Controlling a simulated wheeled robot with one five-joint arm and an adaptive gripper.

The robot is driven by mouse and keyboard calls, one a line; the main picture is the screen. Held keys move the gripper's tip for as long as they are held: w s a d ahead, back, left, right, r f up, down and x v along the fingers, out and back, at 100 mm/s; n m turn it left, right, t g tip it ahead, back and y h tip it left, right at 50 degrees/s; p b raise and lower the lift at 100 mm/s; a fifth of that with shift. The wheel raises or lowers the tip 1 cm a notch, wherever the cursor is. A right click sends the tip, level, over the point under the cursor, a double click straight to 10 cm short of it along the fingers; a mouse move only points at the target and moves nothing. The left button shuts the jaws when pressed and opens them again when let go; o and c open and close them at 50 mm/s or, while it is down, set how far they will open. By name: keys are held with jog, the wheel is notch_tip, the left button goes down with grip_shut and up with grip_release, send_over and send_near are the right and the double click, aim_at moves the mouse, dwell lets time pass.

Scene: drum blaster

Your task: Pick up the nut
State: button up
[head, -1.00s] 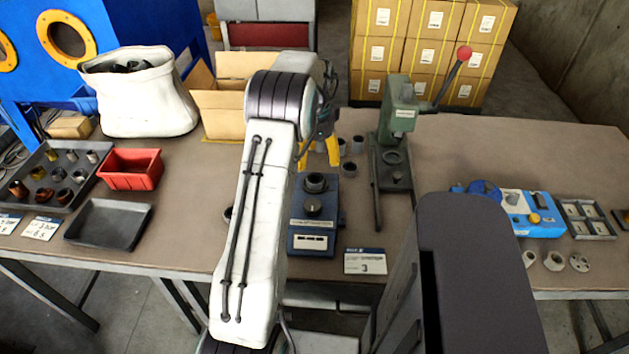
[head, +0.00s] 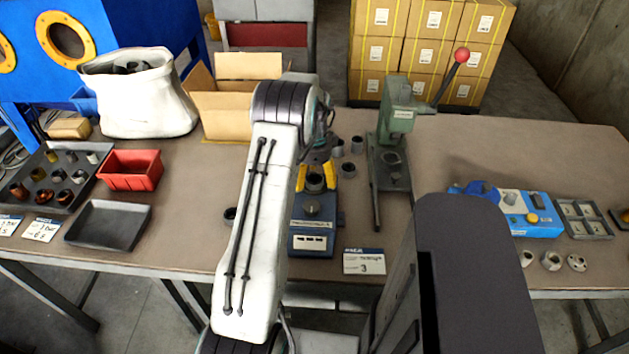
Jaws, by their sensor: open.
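A dark round ring-shaped part (head: 314,184) sits on top of the fixture, between or just behind the fingertips. I cannot tell whether the fingers touch it, or whether it is the nut. My arm hides part of the table left of the fixture.
A green lever press (head: 393,140) stands right of the fixture, with small grey cylinders (head: 357,145) near it. A red bin (head: 131,170), an empty dark tray (head: 108,225) and a tray of parts are at the left. A blue box (head: 530,214) stands at the right.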

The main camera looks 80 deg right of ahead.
jog(key=shift+f, duration=0.15)
jog(key=c, duration=1.4)
